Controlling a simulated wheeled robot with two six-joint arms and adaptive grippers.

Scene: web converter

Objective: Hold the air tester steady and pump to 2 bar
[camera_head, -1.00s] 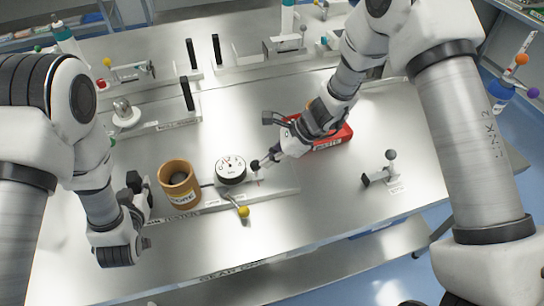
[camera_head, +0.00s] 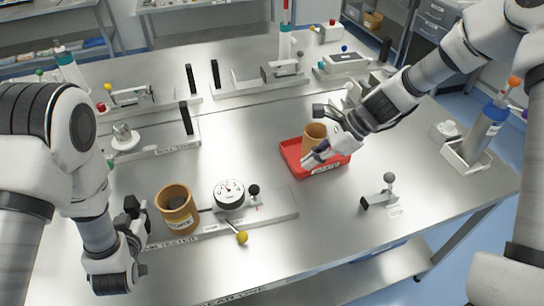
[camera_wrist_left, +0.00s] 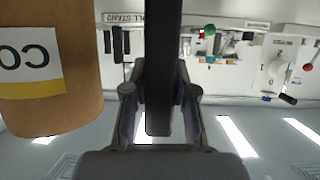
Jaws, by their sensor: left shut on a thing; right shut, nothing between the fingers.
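The air tester (camera_head: 270,212) lies along the front left of the bench. It carries a round white gauge (camera_head: 229,194), a black-knobbed lever (camera_head: 253,190), a yellow-ball lever (camera_head: 242,238) and a brown core (camera_head: 177,210); the gauge reading is too small to tell. My left gripper (camera_head: 138,222) is at the tester's left end, shut on a black upright bar, which shows between the fingers in the left wrist view (camera_wrist_left: 159,70). The core (camera_wrist_left: 50,65) is beside it there. My right gripper (camera_head: 312,156) is shut and empty, over the red tray, apart from the tester.
The red tray (camera_head: 326,172) holds another brown core (camera_head: 314,132), partly hidden by my right gripper. A small lever stand (camera_head: 385,190) stands to its right. Fixtures with black posts line the back. Bench between tester and tray is bare.

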